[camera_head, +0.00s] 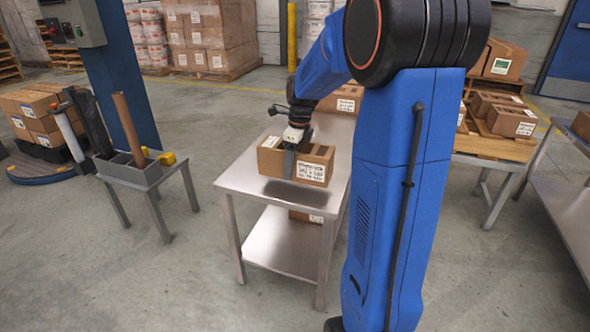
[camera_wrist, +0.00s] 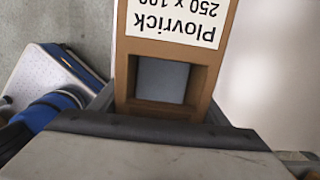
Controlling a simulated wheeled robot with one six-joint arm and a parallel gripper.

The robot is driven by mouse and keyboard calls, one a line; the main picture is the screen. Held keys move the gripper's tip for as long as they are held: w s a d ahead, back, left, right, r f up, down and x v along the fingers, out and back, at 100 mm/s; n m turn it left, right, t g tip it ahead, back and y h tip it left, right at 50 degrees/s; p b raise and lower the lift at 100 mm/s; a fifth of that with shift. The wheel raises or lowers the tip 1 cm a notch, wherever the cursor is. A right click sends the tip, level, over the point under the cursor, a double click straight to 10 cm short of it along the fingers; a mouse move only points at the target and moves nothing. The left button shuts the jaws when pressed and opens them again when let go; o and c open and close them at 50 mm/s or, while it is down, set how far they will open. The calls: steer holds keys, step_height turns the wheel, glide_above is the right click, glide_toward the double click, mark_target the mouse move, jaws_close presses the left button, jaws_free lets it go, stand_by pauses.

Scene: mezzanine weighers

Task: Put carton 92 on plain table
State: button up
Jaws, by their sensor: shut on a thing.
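My gripper (camera_head: 292,158) is shut on a brown carton (camera_head: 318,160) with white labels, at the top of the steel table (camera_head: 245,183). The carton looks level and its underside is at or very near the table top; I cannot tell if it touches. In the wrist view the carton (camera_wrist: 135,48) lies between my gripper's fingers (camera_wrist: 160,115), with an upside-down label reading "Plovrick" and a square recess. The number 92 is not readable on it. Another carton (camera_head: 346,100) is at the table's far end, partly behind my arm.
A carton (camera_head: 305,216) sits on the steel table's lower shelf. A tool stand (camera_head: 128,172) is at left, near a blue column (camera_head: 122,75). A table with several cartons (camera_head: 500,145) is at right. The front left of the steel top is bare.

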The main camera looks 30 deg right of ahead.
steer(key=shift+f, duration=2)
steer(key=shift+f, duration=0.1)
steer(key=o, duration=1.8)
steer(key=shift+o, duration=0.2)
